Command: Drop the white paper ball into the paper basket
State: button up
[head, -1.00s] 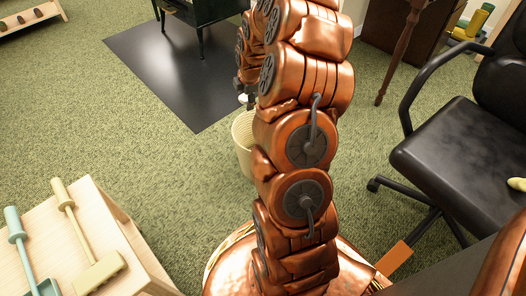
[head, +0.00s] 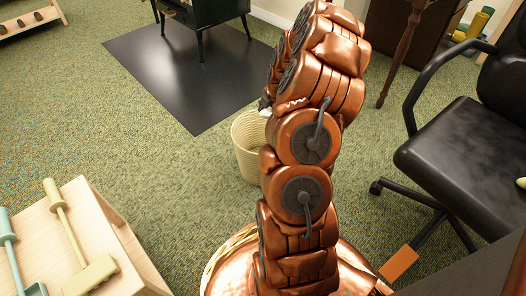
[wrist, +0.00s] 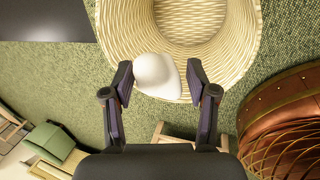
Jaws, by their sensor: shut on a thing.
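The white paper ball (wrist: 158,76) is between the fingers of my gripper (wrist: 160,78) in the wrist view, and my gripper is shut on it. The woven cream paper basket (wrist: 235,62) lies beyond and below, its opening at the top of the wrist view. The ball overlaps the near rim in that view; its height above the rim is hard to tell. In the head view the basket (head: 247,160) stands on the carpet, partly hidden by my arm. A small white bit of the ball (head: 265,112) shows there beside my arm, by the basket's rim.
A black stove (head: 205,12) stands on a dark floor plate (head: 185,75) behind the basket. A black office chair (head: 460,150) is at the right. A light wooden table (head: 125,255) with toy-like tools is at the lower left. Green carpet around the basket is clear.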

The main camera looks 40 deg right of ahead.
jog(key=shift+f+b, duration=0.3)
jog(key=shift+f, duration=1.05)
jog(key=o, duration=0.8)
jog(key=shift+o, duration=0.2)
jog(key=v, duration=1.2)
